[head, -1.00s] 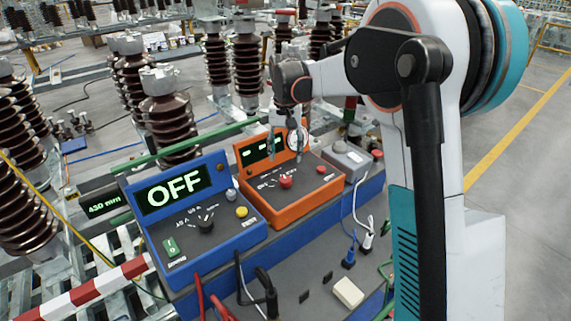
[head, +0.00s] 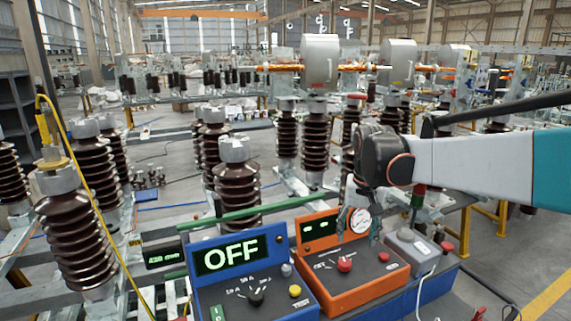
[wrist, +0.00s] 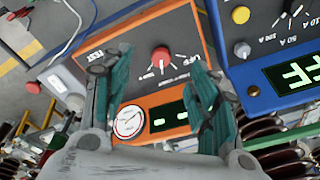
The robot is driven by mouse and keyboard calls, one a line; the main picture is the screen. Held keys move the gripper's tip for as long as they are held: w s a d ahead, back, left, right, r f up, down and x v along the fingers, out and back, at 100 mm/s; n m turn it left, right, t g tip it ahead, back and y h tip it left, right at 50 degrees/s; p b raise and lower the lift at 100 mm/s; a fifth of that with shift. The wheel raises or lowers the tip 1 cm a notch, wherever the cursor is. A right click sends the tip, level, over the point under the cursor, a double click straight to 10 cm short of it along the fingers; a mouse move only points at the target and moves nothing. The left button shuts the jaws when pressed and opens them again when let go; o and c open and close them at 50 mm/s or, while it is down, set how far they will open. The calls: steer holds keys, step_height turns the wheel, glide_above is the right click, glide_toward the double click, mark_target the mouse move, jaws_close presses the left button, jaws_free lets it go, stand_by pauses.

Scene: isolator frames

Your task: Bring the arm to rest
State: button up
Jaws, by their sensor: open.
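My gripper (head: 359,222) hangs pointing down over the orange control box (head: 352,295) in the head view. In the wrist view my gripper (wrist: 160,85) is open, its two teal-padded fingers apart with nothing between them. The orange box's red knob (wrist: 160,58) shows beyond the fingertips, apart from them. A round white gauge (wrist: 129,121) shows close to the left finger. My white arm (head: 470,160) reaches in from the right of the head view.
A blue box (head: 240,290) with an "OFF" display stands left of the orange one. A grey box (head: 412,250) with a red button stands to the right. Brown ribbed insulators (head: 236,175) stand behind. The floor (head: 530,255) at the far right is open.

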steer(key=s+f+n+t+b, duration=0.1)
steer(key=s+f+t+b, duration=0.1)
steer(key=s, duration=1.1)
steer(key=s+f+n+t+b, duration=0.2)
steer(key=s+f, duration=0.5)
steer(key=s, duration=0.6)
steer(key=shift+t+b, duration=0.8)
steer(key=shift+b, duration=0.3)
steer(key=shift+s, duration=0.1)
